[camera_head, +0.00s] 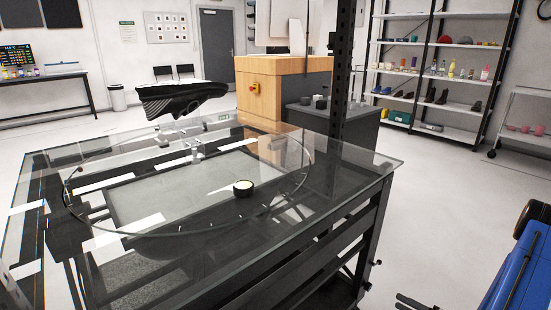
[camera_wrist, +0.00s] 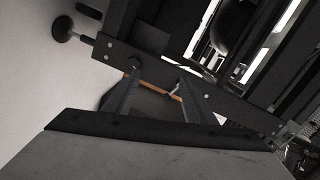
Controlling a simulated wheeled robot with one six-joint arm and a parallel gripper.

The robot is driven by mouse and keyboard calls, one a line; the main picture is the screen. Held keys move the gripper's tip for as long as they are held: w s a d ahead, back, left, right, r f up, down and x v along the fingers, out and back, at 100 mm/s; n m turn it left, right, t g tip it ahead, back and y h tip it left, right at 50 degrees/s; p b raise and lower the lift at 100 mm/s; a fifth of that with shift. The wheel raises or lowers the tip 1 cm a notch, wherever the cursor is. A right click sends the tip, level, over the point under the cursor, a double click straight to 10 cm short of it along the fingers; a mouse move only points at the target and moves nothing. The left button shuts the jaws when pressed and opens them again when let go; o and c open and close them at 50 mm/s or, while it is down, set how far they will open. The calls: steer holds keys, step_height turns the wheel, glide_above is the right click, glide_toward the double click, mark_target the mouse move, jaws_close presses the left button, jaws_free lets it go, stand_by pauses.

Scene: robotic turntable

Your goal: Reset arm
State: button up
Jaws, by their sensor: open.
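My gripper (camera_wrist: 160,72) shows in the wrist view with its two dark fingers spread apart and nothing between them. Beyond the fingers are dark metal beams and a pale floor. In the head view, dark finger-like tips (camera_head: 416,302), which look like my gripper's, show at the bottom edge, to the right of the glass table and low over the floor.
The glass-topped table (camera_head: 375,158) with a dark frame fills the left and middle. A round glass turntable on it bears a small dark round container (camera_head: 243,189). Shelves (camera_head: 425,95) stand behind right.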

steer(key=s+a+r+n+g, duration=0.25)
steer(key=a+r+g, duration=0.35)
steer(key=a+r, duration=0.6)
steer(key=s+a+r+n+g, duration=0.2)
steer(key=a+r+n+g, duration=0.35)
steer(key=r, duration=0.95)
steer(key=s+a+r+t+h, duration=0.1)
steer(key=s+a+r+h, duration=0.1)
steer(key=s+r+h, duration=0.2)
steer(key=s+a+r+m+t+h, duration=0.1)
steer(key=s+a+r+h, duration=0.2)
steer(key=s+r, duration=0.5)
steer(key=s+a+r+t+h, duration=0.1)
steer(key=s+a+r+h, duration=0.2)
steer(key=s+r, duration=0.3)
steer(key=shift+s+r+m+t+h, duration=0.35)
steer(key=shift+s+h, duration=0.55)
steer(key=shift+s, duration=1)
steer(key=shift+f, duration=0.1)
